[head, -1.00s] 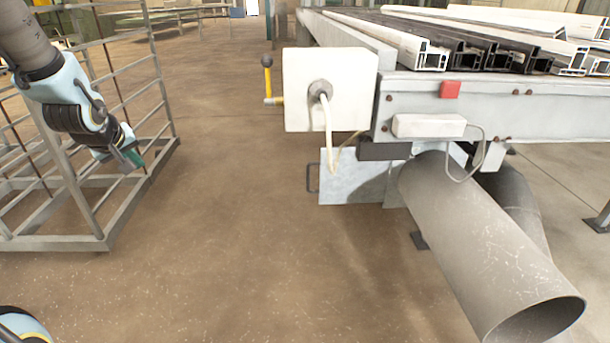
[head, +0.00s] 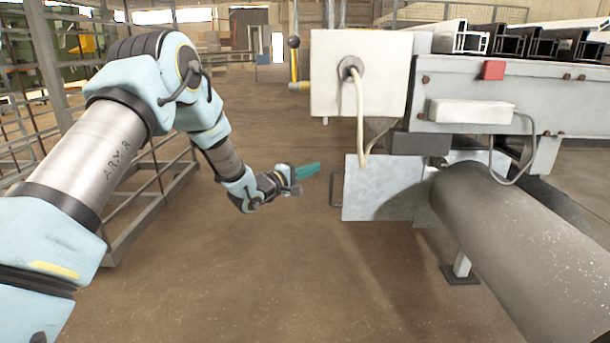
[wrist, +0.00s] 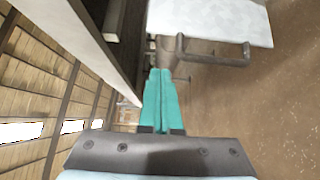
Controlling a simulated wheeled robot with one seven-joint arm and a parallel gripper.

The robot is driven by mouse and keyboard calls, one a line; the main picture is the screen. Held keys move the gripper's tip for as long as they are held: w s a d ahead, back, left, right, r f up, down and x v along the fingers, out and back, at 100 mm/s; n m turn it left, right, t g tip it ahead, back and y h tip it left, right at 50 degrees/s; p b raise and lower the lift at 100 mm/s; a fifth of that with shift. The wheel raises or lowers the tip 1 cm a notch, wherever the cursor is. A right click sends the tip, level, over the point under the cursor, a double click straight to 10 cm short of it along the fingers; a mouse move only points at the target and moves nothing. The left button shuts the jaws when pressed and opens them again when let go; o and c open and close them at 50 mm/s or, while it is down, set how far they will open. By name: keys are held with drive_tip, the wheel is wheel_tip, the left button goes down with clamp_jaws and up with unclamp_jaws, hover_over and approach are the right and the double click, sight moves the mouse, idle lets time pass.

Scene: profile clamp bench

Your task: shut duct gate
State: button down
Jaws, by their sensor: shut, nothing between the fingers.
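The duct gate is a flat pale metal plate (head: 380,190) below the white box, sticking out to the left of the grey duct (head: 520,225). A dark U-shaped handle (head: 335,188) is on its left edge. In the wrist view the plate (wrist: 215,20) is at the top, with its handle (wrist: 215,58) below it. My gripper (head: 318,168) has teal fingers, closed together and empty, a little left of the handle and near its upper end. In the wrist view the fingertips (wrist: 160,72) are just left of the handle and do not visibly grip it.
A white box (head: 360,75) with a cable hangs above the gate, on the end of the bench (head: 500,80) carrying metal profiles. A yellow lever with a black knob (head: 294,45) is left of the box. A wire cage (head: 150,200) stands at left. The floor between is clear.

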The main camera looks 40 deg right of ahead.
drive_tip(key=s+d, duration=0.2)
drive_tip(key=d, duration=0.5)
drive_tip(key=shift+d+b, duration=0.25)
drive_tip(key=shift+b, duration=0.05)
drive_tip(key=shift+s+d, duration=0.1)
